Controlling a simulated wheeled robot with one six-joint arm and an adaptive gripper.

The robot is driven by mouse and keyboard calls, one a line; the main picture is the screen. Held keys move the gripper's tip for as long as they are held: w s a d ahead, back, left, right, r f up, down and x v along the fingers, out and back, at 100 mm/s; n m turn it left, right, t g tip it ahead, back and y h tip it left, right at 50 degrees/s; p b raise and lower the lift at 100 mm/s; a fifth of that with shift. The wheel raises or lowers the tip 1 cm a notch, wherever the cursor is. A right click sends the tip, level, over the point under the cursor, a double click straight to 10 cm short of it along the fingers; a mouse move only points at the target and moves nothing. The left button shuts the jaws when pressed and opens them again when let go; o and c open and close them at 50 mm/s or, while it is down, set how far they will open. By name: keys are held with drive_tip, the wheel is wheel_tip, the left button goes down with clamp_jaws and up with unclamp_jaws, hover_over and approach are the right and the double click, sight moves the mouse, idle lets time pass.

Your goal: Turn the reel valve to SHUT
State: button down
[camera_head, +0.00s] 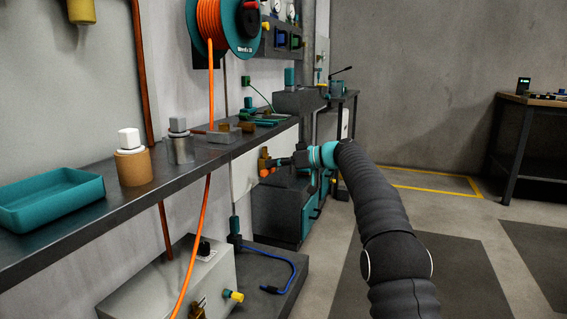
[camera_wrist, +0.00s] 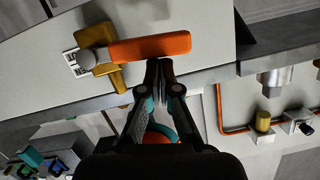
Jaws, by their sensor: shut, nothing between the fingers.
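The reel valve is a brass body (camera_wrist: 97,36) with an orange lever (camera_wrist: 150,47) on a pale panel. In the wrist view the lever runs from a grey pivot at left out to the right. A small white tag with black lettering (camera_wrist: 71,64) is partly covered beside the pivot. My gripper (camera_wrist: 160,66) is shut and empty, its tips at the lever's lower edge near the middle; I cannot tell whether they touch. In the head view the valve's orange part (camera_head: 264,165) shows small below the shelf, with my gripper (camera_head: 276,162) just right of it.
A hose reel (camera_head: 243,28) hangs above the shelf, its orange hose dropping past the shelf edge. The shelf holds a teal tray (camera_head: 50,202), a tan jar (camera_head: 133,168) and a metal jar (camera_head: 181,150). A grey box (camera_head: 170,285) stands below. Floor at right is open.

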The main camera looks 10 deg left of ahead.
drive_tip(key=shift+s+f, duration=0.2)
drive_tip(key=shift+f, duration=0.35)
idle(0.4)
drive_tip(key=s+d+r+p, duration=0.2)
drive_tip(key=d+r, duration=0.4)
drive_tip(key=d, duration=0.3)
drive_tip(key=shift+s+d+r, duration=0.2)
drive_tip(key=shift+s+r, duration=0.05)
drive_tip(key=shift+r, duration=0.1)
idle(0.5)
